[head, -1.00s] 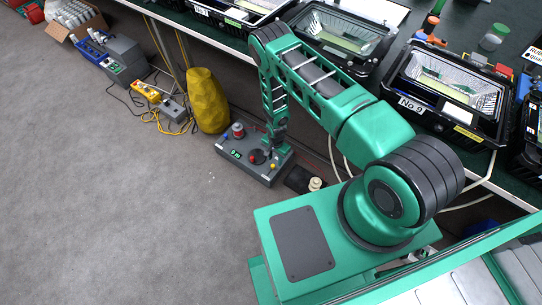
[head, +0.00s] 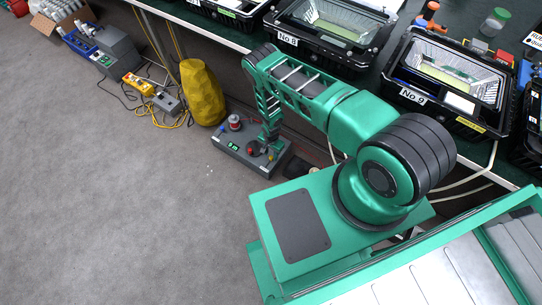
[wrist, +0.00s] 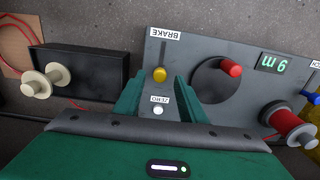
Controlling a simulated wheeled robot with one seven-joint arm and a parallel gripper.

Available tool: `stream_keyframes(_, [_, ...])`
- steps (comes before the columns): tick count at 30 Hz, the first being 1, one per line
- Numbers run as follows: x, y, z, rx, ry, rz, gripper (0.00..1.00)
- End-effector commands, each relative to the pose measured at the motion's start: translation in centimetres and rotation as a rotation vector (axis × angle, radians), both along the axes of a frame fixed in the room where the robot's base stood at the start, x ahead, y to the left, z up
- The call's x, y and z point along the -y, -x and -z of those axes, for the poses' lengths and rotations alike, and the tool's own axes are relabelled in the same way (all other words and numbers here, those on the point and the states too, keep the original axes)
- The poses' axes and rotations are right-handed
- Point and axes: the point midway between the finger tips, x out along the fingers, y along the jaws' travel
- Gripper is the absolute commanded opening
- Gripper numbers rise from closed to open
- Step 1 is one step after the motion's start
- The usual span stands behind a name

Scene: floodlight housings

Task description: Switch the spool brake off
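The grey control box (head: 229,154) stands on the floor under the bench edge. In the wrist view its panel (wrist: 205,52) shows upside down. The white ZERO button (wrist: 158,110) shows between the fingers.
A red-handled crank (wrist: 231,68), a lit display (wrist: 272,62) and a red spool (wrist: 288,120) sit close to the right. A black box with a cream spool (wrist: 45,80) is at left. A yellow sack (head: 201,92) stands behind the control box. Open grey floor lies left.

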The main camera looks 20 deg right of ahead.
Motion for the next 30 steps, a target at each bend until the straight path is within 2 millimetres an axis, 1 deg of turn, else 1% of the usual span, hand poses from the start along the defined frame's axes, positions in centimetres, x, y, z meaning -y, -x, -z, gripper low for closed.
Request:
stream_keyframes(1, [0.0, 0.0, 0.6, 0.000, 0.000, -0.002, 0.37])
stream_keyframes(6, [0.0, 0.1, 1.5, 0.000, 0.000, -0.001, 0.37])
stream_keyframes(16, [0.0, 0.0, 1.7, 0.001, -0.001, 0.000, 0.37])
stream_keyframes(17, [0.0, 0.0, 1.7, 0.001, -0.001, 0.000, 0.35])
stream_keyframes(18, [0.0, 0.0, 1.7, 0.001, -0.001, 0.000, 0.25])
stream_keyframes(20, [0.0, 0.0, 1.7, 0.001, -0.001, 0.000, 0.11])
stream_keyframes(21, [0.0, 0.0, 1.7, 0.001, -0.001, 0.000, 0.01])
stream_keyframes(22, [0.0, 0.0, 1.7, 0.001, -0.001, 0.000, 0.00])
stream_keyframes(30, [0.2, 0.4, 1.7, 0.000, 0.000, 0.009, 0.00])
